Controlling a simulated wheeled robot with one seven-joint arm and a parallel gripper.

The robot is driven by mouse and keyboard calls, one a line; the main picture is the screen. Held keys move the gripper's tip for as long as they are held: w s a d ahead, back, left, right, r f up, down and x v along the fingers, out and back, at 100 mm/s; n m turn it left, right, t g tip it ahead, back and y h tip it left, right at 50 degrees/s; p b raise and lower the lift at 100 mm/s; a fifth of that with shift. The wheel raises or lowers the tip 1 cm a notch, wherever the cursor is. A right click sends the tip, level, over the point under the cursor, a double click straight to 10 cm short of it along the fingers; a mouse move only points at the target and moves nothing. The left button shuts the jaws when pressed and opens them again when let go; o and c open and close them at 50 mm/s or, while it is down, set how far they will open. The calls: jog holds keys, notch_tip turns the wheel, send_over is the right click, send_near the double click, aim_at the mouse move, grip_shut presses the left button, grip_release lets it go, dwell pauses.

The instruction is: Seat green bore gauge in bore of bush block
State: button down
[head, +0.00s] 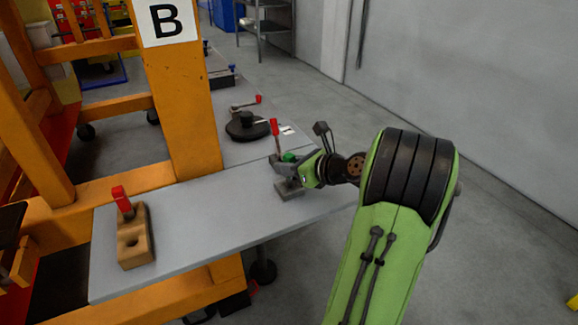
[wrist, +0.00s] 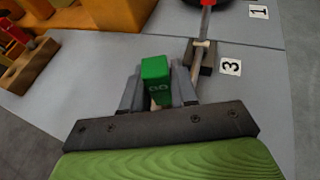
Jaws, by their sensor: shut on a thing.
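The green bore gauge (wrist: 155,80) is between the fingers of my gripper (wrist: 157,92), which is shut on it. In the head view its green top (head: 289,157) shows at my gripper (head: 292,168), at the right end of the grey table. Its lower end is hidden by the fingers in the wrist view. A tan block (head: 134,243), which looks like the bush block, lies at the left end of the table, well apart from my gripper. It has one open round bore at its middle, and a red-handled piece (head: 121,198) stands at its far end.
An orange post (head: 182,95) rises at the table's back edge. The table's middle (head: 210,215) is clear.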

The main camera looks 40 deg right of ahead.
jog(key=c, duration=0.9)
grip_release()
